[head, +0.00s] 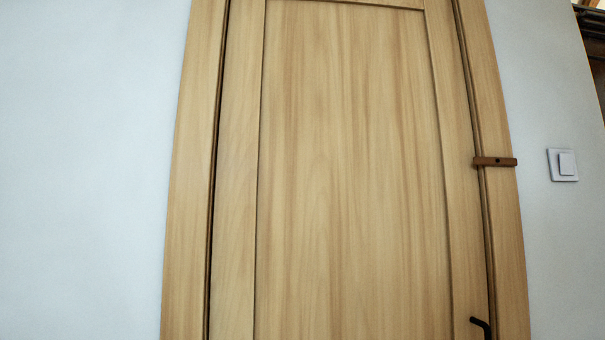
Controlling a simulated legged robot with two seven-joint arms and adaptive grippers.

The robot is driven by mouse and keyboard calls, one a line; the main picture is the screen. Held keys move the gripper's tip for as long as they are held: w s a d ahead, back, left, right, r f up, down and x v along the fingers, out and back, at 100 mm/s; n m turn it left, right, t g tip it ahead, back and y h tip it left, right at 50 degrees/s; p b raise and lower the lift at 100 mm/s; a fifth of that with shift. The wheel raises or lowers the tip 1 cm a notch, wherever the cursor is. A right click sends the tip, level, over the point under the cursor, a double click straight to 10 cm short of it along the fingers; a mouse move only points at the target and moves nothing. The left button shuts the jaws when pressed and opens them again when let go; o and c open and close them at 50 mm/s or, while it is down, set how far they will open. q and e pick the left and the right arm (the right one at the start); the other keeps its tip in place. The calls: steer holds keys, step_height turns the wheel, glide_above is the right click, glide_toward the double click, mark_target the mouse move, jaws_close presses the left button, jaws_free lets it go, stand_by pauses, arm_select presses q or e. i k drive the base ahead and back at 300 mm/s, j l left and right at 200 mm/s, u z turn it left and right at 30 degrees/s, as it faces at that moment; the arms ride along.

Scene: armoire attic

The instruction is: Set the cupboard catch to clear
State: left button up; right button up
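A wooden cupboard door (350,180) fills the middle of the head view and sits closed in its wooden frame (190,200). The catch (508,162) is a small dark brown bar on the right side of the frame. It lies horizontally, with a dark pivot spot near its middle, and its left end reaches across the gap onto the door's edge. A dark bent handle (481,325) shows at the bottom right of the door, its lower part cut off by the picture edge. Neither of my grippers is in view.
A white wall switch (563,165) is on the pale wall to the right of the frame. Bare wall (80,170) fills the left side. A dark object (592,40) stands at the top right corner. Nothing stands in front of the door in view.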

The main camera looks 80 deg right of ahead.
mark_target(476, 160)
steer(key=z, duration=3.7)
